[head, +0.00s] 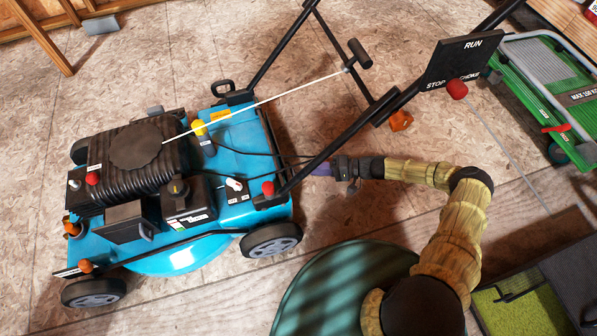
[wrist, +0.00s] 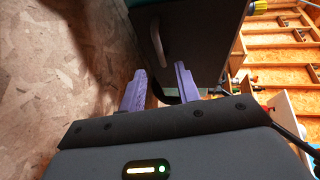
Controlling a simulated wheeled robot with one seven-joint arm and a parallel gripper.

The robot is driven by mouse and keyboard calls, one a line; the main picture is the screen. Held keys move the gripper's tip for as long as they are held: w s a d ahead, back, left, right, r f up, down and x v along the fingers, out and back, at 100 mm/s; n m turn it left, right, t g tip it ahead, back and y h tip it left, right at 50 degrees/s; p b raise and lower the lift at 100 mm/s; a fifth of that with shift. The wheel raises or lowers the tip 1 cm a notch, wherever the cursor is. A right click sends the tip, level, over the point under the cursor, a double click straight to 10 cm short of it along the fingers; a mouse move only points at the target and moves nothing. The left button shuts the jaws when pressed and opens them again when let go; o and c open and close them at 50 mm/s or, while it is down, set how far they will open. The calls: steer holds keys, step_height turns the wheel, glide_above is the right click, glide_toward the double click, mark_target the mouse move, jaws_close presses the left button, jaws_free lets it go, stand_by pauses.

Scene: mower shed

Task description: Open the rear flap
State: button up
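The blue mower (head: 225,145) stands on the floor with its rear towards the right of the head view. In the wrist view the rear flap (wrist: 205,45) is a dark panel with a curved grey handle (wrist: 158,45) near its left edge. The flap looks closed; the head view does not show its face clearly. My gripper (head: 318,169) is just behind the mower's rear, below the handlebar. In the wrist view my gripper (wrist: 160,76) has its two purple fingers apart, with nothing between them. The handle lies ahead of the fingers, apparently untouched.
The mower's black handlebar (head: 330,152) slopes over my gripper, with a white starter cord (head: 260,103) and a RUN/STOP panel (head: 460,60) above. A rear wheel (head: 271,239) is close by. A green cart (head: 545,85) stands at right. An orange object (head: 400,120) lies on the floor.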

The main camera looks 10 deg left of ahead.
steer(key=b+x, duration=0.2)
steer(key=x, duration=0.4)
steer(key=shift+a, duration=0.3)
steer(key=shift+c, duration=0.2)
jaws_close()
